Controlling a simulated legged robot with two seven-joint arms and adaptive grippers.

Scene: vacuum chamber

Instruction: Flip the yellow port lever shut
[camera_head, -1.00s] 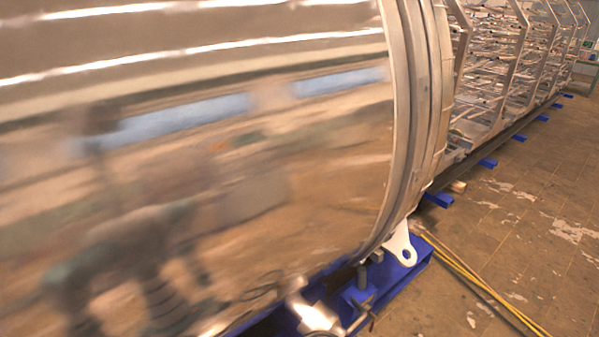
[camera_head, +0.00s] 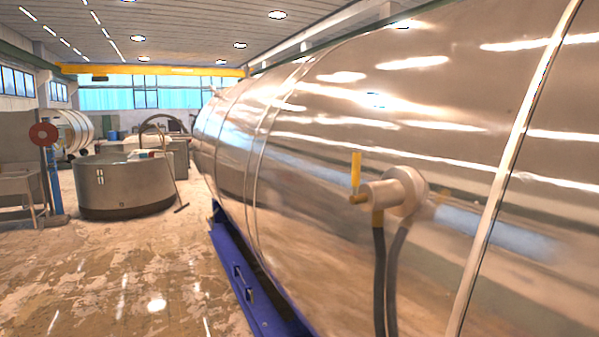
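The yellow port lever (camera_head: 356,170) stands upright on a metal port (camera_head: 399,192) that sticks out of the side of the shiny vacuum chamber (camera_head: 320,110). A brass-coloured nozzle end (camera_head: 359,198) points to the left just below the lever. A dark hose (camera_head: 379,270) hangs down below the port, with what looks like its reflection beside it in the chamber wall. Neither of my grippers is in view.
A blue support rail (camera_head: 243,280) runs along the chamber's base. A round grey tank (camera_head: 124,186) and a blue post with a red disc (camera_head: 44,135) stand at the left. The worn floor (camera_head: 120,270) between is clear.

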